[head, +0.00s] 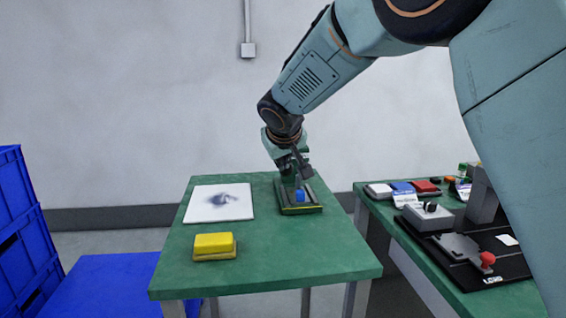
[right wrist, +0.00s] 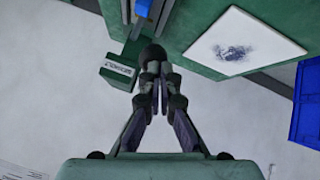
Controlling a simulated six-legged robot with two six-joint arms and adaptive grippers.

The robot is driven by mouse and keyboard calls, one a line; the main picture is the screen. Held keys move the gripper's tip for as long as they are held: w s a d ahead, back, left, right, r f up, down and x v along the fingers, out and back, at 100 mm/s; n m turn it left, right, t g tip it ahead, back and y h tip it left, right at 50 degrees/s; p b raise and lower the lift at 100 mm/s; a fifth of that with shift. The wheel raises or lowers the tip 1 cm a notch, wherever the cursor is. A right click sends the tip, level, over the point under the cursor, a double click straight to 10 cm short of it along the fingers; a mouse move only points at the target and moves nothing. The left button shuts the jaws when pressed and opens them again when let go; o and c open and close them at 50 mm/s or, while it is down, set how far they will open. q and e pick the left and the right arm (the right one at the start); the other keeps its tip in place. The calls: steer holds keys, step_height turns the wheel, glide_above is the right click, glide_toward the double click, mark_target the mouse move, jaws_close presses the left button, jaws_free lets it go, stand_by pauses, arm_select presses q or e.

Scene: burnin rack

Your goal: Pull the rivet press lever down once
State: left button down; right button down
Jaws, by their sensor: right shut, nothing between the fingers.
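The rivet press stands at the back of the green table; its green base (head: 313,208) with yellow edging shows in the head view, with a blue piece (head: 299,195) on it. My right arm hides part of the press. In the right wrist view a green labelled block (right wrist: 118,73) of the press is at the left. A dark round knob (right wrist: 152,53), seemingly the lever's end, is just beyond my right gripper (right wrist: 153,90). The gripper's fingers are together and empty, at or close to the knob; contact is unclear. My left gripper is out of view.
A white smudged board (head: 205,204) and a yellow block (head: 213,243) lie on the green table (head: 290,255). A second table at the right holds a black mat (head: 510,262) with a red-knobbed fixture (head: 487,260). Blue crates (head: 20,220) stand at the left.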

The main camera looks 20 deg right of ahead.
steer(key=shift+s+f, duration=0.1)
steer(key=shift+f, duration=0.15)
step_height(320, 180, up, 5)
steer(key=a+p, duration=0.2)
steer(key=p, duration=0.2)
steer(key=s+a+r, duration=0.2)
steer(key=s, duration=0.6)
steer(key=shift+s+a, duration=0.15)
steer(key=shift+a, duration=0.05)
steer(key=shift+a, duration=0.1)
stand_by(0.7)
